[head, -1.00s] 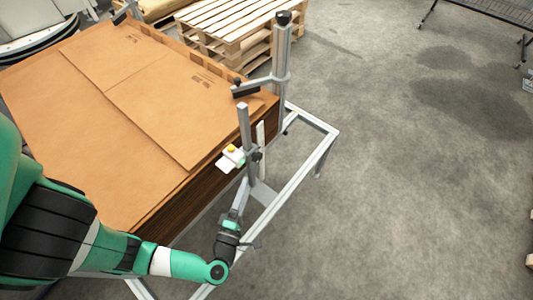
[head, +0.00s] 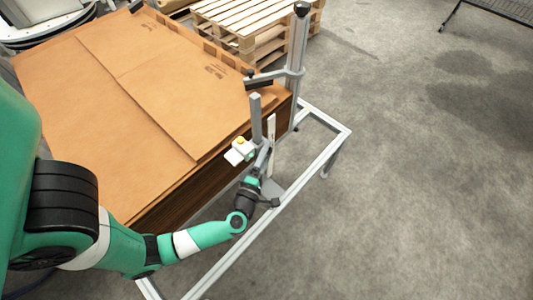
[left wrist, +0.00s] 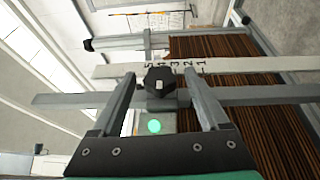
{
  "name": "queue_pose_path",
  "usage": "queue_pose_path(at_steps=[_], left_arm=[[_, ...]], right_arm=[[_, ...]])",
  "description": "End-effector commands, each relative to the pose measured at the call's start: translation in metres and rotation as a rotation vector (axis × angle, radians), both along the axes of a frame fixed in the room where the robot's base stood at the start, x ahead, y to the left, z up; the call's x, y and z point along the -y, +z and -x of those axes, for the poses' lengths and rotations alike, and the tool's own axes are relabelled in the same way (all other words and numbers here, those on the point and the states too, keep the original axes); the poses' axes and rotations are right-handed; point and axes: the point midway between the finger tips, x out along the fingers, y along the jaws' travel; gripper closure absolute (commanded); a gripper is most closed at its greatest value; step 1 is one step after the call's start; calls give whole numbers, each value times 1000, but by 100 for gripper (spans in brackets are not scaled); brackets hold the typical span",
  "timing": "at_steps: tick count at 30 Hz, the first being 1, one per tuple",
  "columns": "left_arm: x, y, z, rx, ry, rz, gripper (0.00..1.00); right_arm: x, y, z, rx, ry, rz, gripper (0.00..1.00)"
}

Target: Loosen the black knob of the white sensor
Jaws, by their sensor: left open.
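The white sensor (head: 240,150), with a yellow top, sits on a grey upright post (head: 256,118) beside the cardboard stack. My left gripper (head: 263,158) has reached the post just right of the sensor, seen from the head. In the left wrist view the black knob (left wrist: 160,81) lies between the tips of the two open fingers of my left gripper (left wrist: 160,84), with gaps on both sides. A green light (left wrist: 154,126) shows below the knob there. The knob is hidden by my gripper in the head view. My right gripper is not in view.
A tall stack of cardboard sheets (head: 120,80) stands directly left of the post. A metal frame (head: 325,150) runs along its right side. A white scale strip (left wrist: 230,65) passes behind the knob. A wooden pallet (head: 255,20) is at the back; open floor lies right.

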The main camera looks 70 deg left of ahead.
Motion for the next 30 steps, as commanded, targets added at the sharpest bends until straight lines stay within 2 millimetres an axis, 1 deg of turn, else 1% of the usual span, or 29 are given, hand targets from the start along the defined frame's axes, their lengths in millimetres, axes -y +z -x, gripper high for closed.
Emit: queue_pose_path(at_steps=[3, 9, 11, 12, 14, 15, 17, 18, 22, 23, 27, 30], left_arm=[[-4, 0, -3, -1, 0, -1, 22], [-4, 1, -3, -1, -1, -1, 22], [-4, 1, -3, -1, -1, -1, 31], [-4, 1, -3, -1, -1, -1, 38], [-4, 1, -3, -1, 0, -1, 49], [-4, 1, -3, -1, 0, -1, 56], [-4, 1, -3, -1, 0, -1, 67], [-4, 1, -3, -1, 0, -1, 74], [-4, 1, -3, -1, 0, -1, 98], [-4, 1, -3, -1, 0, -1, 100], [-4, 0, -3, 1, 0, -2, 100], [-4, -2, -3, 12, 0, -6, 100]], right_arm=[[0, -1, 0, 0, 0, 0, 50], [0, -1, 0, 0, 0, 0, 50], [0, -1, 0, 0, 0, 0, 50], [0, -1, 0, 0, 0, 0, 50], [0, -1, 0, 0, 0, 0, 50], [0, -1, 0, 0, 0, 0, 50], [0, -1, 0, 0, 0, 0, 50], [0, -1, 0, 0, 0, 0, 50], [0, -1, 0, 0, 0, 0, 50], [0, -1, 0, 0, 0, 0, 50], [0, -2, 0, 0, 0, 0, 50], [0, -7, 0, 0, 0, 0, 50]])
